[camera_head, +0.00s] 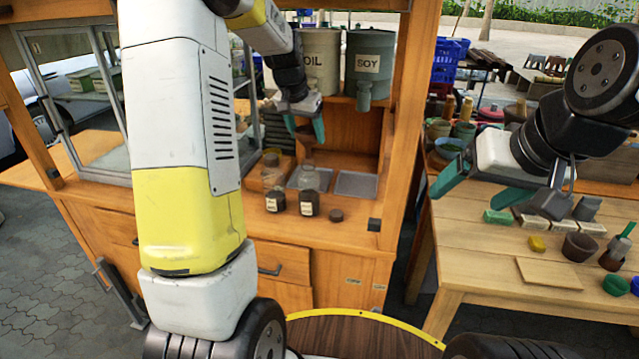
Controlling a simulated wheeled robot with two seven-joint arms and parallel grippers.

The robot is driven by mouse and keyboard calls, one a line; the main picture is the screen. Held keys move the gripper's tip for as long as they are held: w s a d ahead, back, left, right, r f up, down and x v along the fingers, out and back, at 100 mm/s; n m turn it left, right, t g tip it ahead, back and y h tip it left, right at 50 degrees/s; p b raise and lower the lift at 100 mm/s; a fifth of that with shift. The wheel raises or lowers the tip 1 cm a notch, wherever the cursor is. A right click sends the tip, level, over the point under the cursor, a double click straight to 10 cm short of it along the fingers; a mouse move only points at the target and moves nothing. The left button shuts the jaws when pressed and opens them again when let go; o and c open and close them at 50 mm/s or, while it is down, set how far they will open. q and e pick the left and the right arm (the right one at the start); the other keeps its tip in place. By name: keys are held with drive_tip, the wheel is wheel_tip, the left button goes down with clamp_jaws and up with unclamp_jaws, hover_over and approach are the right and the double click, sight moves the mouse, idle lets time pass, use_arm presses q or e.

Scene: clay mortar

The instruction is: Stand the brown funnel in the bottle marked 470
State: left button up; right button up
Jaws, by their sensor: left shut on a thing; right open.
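My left gripper (305,129) is shut on a small brown thing (307,143), which appears to be the funnel; its outline blends with the wooden cart behind. The gripper holds it above the clear bottle (309,178), apart from it as far as I can see. Two dark, white-labelled bottles (275,201) and (309,204) stand in front on the cart's counter. A second glass bottle (271,165) stands behind at the left. The labels are too small to read, so I cannot tell which is 470. My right gripper (485,192) is open and empty above the right table.
A dark round cap (336,215) lies on the counter (350,228). Oil (320,62) and soy (368,62) containers stand on the shelf above. The right table (470,255) holds blocks, a brown cup (579,246) and a wooden board (548,273). Cart posts flank the opening.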

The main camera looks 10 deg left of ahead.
sight(307, 148)
use_arm(q)
drive_tip(key=shift+f, duration=0.2)
drive_tip(key=shift+f, duration=0.7)
drive_tip(key=shift+f, duration=0.25)
idle(0.4)
drive_tip(key=shift+f, duration=0.45)
drive_tip(key=o, duration=1.4)
